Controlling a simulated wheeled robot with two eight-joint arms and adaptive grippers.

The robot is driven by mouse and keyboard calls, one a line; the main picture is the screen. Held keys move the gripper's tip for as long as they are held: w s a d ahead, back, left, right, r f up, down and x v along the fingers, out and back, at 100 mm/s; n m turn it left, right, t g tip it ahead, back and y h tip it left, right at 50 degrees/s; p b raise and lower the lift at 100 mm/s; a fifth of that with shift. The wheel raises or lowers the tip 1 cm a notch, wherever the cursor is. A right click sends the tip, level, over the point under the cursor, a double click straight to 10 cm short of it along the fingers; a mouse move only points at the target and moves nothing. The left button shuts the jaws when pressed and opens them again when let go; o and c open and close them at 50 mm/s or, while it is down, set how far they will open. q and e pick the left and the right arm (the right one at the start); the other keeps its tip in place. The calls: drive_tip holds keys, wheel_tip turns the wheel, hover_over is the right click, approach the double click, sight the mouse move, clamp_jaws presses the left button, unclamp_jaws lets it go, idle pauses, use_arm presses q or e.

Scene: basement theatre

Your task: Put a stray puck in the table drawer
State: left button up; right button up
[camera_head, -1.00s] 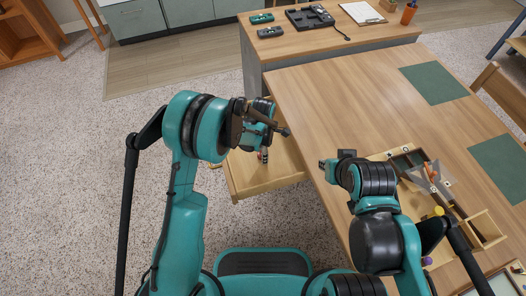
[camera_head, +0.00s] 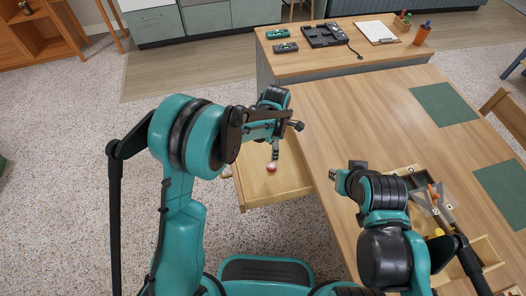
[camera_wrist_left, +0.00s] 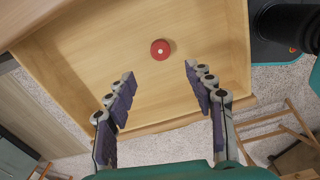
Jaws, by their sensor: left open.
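A small red puck (camera_head: 271,167) lies on the floor of the open wooden table drawer (camera_head: 250,190). The left wrist view shows the puck (camera_wrist_left: 160,49) flat in the drawer (camera_wrist_left: 95,60), near one wall, with bare wood around it. My left gripper (camera_wrist_left: 160,75) is open and empty, its dark-padded fingers spread, pointing into the drawer. The puck shows just beyond the gap between the fingertips, apart from them. My right gripper (camera_head: 346,172) hangs over the table beside a wooden tray; its fingers are too small to read.
The divided wooden tray (camera_head: 488,252) on the table (camera_head: 370,110) holds several tools and small items. Green mats (camera_head: 443,104) lie at the right. A side counter (camera_head: 300,65) with a clipboard and devices stands behind. The table's middle is clear.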

use_arm(q)
drive_tip(key=s+a+r+m+t, duration=0.2)
drive_tip(key=s+a+r+m, duration=0.25)
drive_tip(key=r, duration=0.25)
drive_tip(key=s+a+r+m+t, duration=0.1)
drive_tip(key=s+a+r+m, duration=0.2)
drive_tip(key=a+r+m, duration=0.4)
drive_tip(key=s+a+r+m+t, duration=0.3)
drive_tip(key=s+a+m, duration=0.3)
drive_tip(key=s, duration=0.5)
drive_tip(key=shift+s+a+r+m+t, duration=0.2)
drive_tip(key=shift+s+m+t, duration=0.3)
drive_tip(key=shift+m, duration=0.65)
